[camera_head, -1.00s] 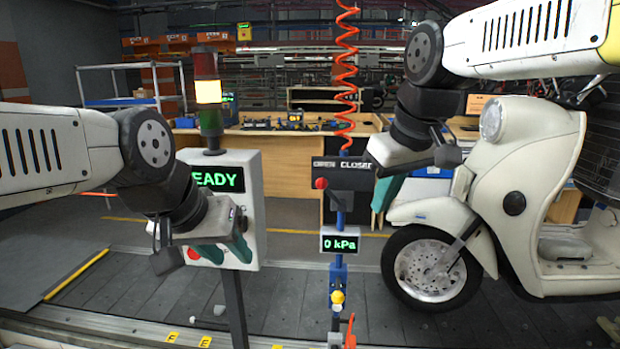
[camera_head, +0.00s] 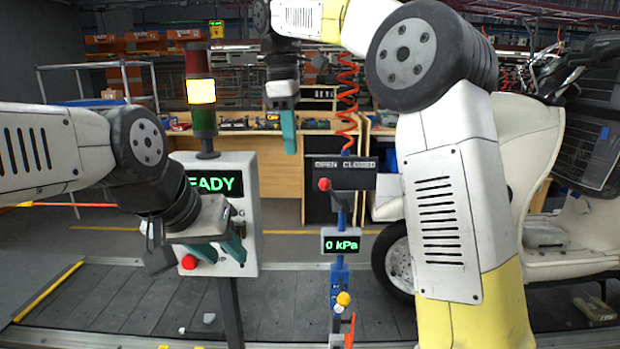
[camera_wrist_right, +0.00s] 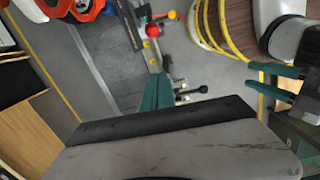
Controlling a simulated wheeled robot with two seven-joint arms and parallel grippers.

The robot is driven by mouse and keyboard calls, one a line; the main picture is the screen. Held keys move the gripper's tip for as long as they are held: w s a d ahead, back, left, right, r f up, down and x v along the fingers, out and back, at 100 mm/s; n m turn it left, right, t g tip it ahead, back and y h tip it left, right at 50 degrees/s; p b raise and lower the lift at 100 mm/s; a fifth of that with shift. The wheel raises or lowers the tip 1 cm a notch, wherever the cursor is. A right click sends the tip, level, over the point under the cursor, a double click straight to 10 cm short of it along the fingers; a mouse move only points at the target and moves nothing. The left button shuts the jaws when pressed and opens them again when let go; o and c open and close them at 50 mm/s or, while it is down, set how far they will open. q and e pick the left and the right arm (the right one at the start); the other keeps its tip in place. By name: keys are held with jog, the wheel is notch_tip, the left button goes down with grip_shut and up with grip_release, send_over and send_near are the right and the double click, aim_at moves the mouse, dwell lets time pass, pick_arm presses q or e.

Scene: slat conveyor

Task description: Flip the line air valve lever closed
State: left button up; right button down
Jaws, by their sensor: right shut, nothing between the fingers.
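The air valve lever's red knob (camera_head: 324,184) is at the left of the dark OPEN/CLOSED plate (camera_head: 345,175), under OPEN, on the blue post (camera_head: 339,273). The display (camera_head: 341,241) reads 0 kPa. In the right wrist view a red ball (camera_wrist_right: 152,31) shows beyond my fingers. My right gripper (camera_head: 289,135) is shut and empty, pointing down, above and left of the knob in the head view and apart from it. It also shows in the right wrist view (camera_wrist_right: 157,92). My left gripper (camera_head: 222,252) is open and empty, in front of the READY panel (camera_head: 245,205).
A red button (camera_head: 189,262) sits low on the READY panel. A signal tower (camera_head: 201,92) stands above it. A red coiled hose (camera_head: 347,100) hangs above the post. My right arm hides part of the cream scooter (camera_head: 570,235). A yellow knob (camera_head: 343,298) is low on the post.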

aim_at(334, 195)
dwell(0.3)
jog(key=d+f, duration=0.4)
jog(key=f, duration=0.4)
jog(key=shift+d+f, duration=0.15)
jog(key=shift+d, duration=0.05)
dwell(0.4)
